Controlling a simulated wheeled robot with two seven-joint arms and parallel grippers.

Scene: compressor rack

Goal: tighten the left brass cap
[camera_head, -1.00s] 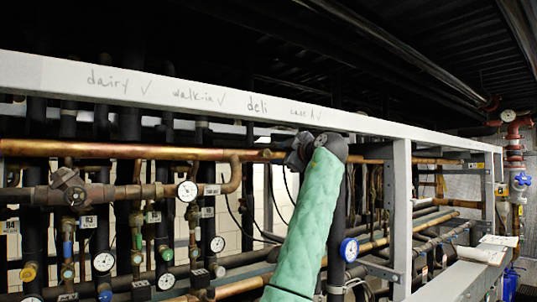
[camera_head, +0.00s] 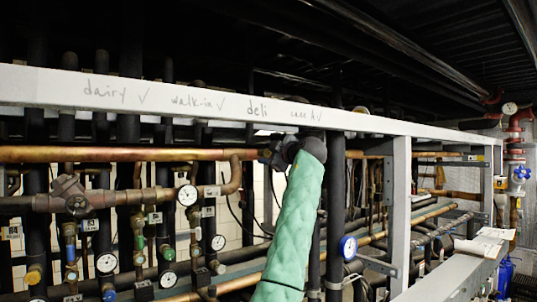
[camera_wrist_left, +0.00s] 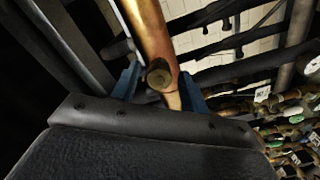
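A round brass cap (camera_wrist_left: 160,76) shows in the left wrist view, against a thick copper pipe. My left gripper (camera_wrist_left: 158,86) has its two blue fingers apart, one on each side of the cap. The right finger looks close to it, and a gap shows on the left. I cannot tell whether either finger touches it. In the head view my left gripper (camera_head: 268,157) is a small dark shape at the upper copper pipe (camera_head: 120,154), at the end of my green-sleeved arm. The cap is hidden there. My right gripper is in neither view.
A white beam (camera_head: 220,103) with handwriting runs above the pipes. A grey upright post (camera_head: 401,200) stands right of my arm. Gauges (camera_head: 187,195) and valves (camera_head: 76,204) crowd the left. A blue-rimmed gauge (camera_head: 348,247) is close to my arm's right side.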

